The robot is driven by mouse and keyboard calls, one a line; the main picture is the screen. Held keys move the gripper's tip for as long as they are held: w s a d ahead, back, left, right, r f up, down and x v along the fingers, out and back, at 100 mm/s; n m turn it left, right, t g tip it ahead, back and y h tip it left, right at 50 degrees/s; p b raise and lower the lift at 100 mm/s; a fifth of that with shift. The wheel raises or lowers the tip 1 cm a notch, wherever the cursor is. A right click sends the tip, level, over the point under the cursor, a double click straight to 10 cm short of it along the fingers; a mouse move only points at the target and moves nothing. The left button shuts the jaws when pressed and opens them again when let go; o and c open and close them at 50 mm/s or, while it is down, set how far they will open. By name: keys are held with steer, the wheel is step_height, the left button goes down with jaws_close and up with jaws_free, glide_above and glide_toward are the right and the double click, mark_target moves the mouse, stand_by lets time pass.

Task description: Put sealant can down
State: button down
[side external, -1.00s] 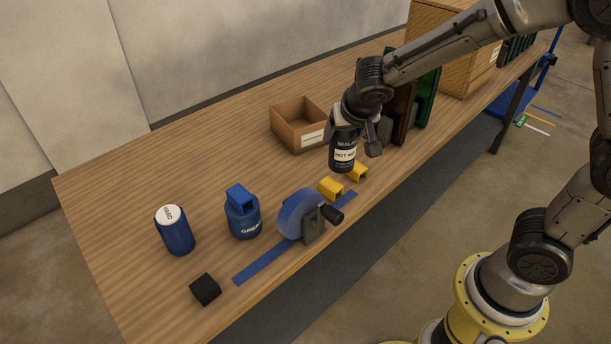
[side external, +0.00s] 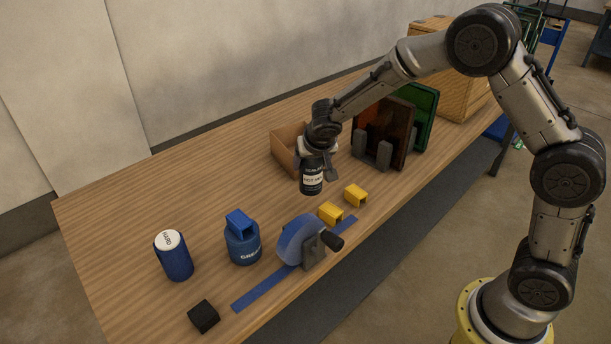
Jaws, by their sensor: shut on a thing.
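The sealant can (side external: 312,181) is black with a white label band and hangs upright under my gripper (side external: 318,160). My gripper is shut on the can's upper part, which the fingers partly hide. The can appears in front of the open cardboard box (side external: 285,150) and behind the yellow blocks. Whether its base touches the table (side external: 215,180) is hard to tell from this angle.
Two yellow blocks (side external: 330,213) and a blue wheel-like device with a black handle (side external: 300,240) stand near the front edge. A blue grease container (side external: 242,243), a blue can (side external: 173,256) and a black cube (side external: 204,316) are left. Dark panels (side external: 392,130) stand right.

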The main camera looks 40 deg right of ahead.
mark_target(306, 176)
steer(key=shift+w+f, duration=1)
steer(key=shift+f, duration=1.6)
jaws_free()
steer(key=shift+f, duration=0.2)
steer(key=v, duration=1.2)
steer(key=shift+r, duration=0.2)
